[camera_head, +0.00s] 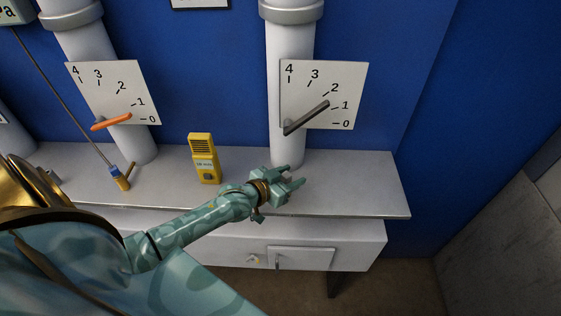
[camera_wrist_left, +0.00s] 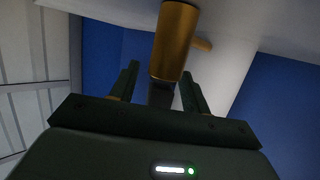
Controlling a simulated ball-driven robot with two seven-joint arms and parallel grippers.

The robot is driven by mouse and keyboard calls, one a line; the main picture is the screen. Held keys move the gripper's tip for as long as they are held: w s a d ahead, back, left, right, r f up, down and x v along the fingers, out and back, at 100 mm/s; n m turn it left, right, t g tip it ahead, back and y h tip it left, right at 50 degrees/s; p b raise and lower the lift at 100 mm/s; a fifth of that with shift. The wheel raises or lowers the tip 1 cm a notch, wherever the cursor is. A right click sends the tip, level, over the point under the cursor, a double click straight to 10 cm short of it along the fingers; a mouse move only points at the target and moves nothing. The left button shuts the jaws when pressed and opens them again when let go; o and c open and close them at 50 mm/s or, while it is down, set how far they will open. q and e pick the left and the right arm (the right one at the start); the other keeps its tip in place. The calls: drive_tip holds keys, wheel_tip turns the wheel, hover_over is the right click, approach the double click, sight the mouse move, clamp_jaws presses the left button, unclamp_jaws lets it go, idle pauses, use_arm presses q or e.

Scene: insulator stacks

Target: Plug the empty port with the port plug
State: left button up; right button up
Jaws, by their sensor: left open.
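My left gripper (camera_head: 293,176) is open over the shelf, in front of the right pipe's foot. In the left wrist view its two fingers (camera_wrist_left: 161,84) stand apart. A gold cylinder (camera_wrist_left: 175,40) with a short side peg shows just beyond and between the fingertips; a dark part is at its near end. I cannot tell whether this is the port or the plug, nor whether the fingers touch it. In the head view my gripper hides that spot. A similar blue-and-gold fitting (camera_head: 120,178) with a cable stands at the shelf's left. My right gripper is not in view.
A yellow handheld meter (camera_head: 204,158) stands on the grey shelf (camera_head: 350,190). Two white pipes rise behind, with dial plates, an orange pointer (camera_head: 111,121) and a dark pointer (camera_head: 306,117). The shelf's right end is clear. A drawer or cabinet front (camera_head: 305,258) lies below.

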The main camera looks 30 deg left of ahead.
use_arm(q)
drive_tip(key=p+v, duration=0.1)
drive_tip(key=v, duration=1.5)
drive_tip(key=shift+a, duration=0.1)
